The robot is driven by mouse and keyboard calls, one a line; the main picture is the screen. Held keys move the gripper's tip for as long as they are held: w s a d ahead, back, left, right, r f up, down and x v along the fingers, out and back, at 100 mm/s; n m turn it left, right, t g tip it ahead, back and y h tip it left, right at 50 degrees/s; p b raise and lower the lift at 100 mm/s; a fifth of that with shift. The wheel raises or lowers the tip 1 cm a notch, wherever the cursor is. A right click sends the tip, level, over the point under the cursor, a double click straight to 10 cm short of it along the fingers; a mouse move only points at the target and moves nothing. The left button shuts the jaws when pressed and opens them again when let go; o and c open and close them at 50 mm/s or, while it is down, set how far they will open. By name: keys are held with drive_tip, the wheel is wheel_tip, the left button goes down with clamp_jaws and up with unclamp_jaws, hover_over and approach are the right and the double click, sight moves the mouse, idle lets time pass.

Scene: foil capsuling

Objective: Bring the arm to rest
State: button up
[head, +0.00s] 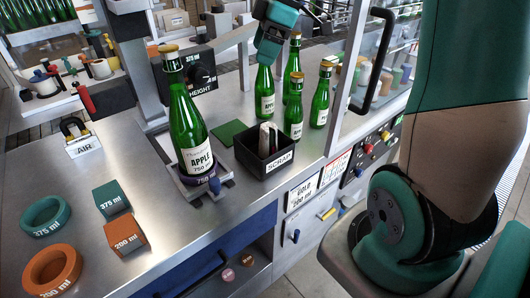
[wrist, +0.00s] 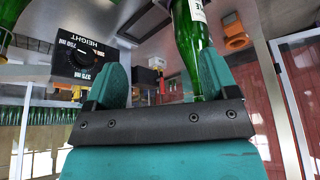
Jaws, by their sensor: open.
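My gripper (head: 270,48) is at the top centre of the head view, in front of the top of a green bottle (head: 265,95) and hiding it. In the wrist view my gripper (wrist: 162,85) has its teal fingers spread wide. A green bottle (wrist: 187,40) with a white label passes behind the right finger; I cannot tell whether it touches. A large green APPLE 750 ml bottle (head: 187,125) with a gold top stands upright in a holder (head: 186,187) on the metal bench, apart from my gripper.
Several green bottles stand behind the black SCRAP bin (head: 263,160). The HEIGHT dial box (head: 200,75) is left of my gripper. A glass guard (head: 350,90) stands at right. Rings and blocks (head: 110,198) occupy the bench's left front. Bare metal (head: 150,205) lies beside the holder.

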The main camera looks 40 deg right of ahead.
drive_tip(key=s+a+f+m+g, duration=0.1)
drive_tip(key=s+a, duration=0.4)
drive_tip(key=a, duration=0.3)
drive_tip(key=s+a+m, duration=0.1)
drive_tip(key=s+a, duration=0.4)
drive_tip(key=a, duration=0.3)
drive_tip(key=s+a+f+m, duration=0.1)
drive_tip(key=s+a+f, duration=0.1)
drive_tip(key=s, duration=0.4)
drive_tip(key=s+a+f+m+g, duration=0.1)
drive_tip(key=s+a+f, duration=0.1)
drive_tip(key=s, duration=0.5)
drive_tip(key=shift+a+m+b, duration=0.3)
drive_tip(key=shift+a+b, duration=0.1)
drive_tip(key=shift+a, duration=0.2)
drive_tip(key=shift+w+r, duration=0.1)
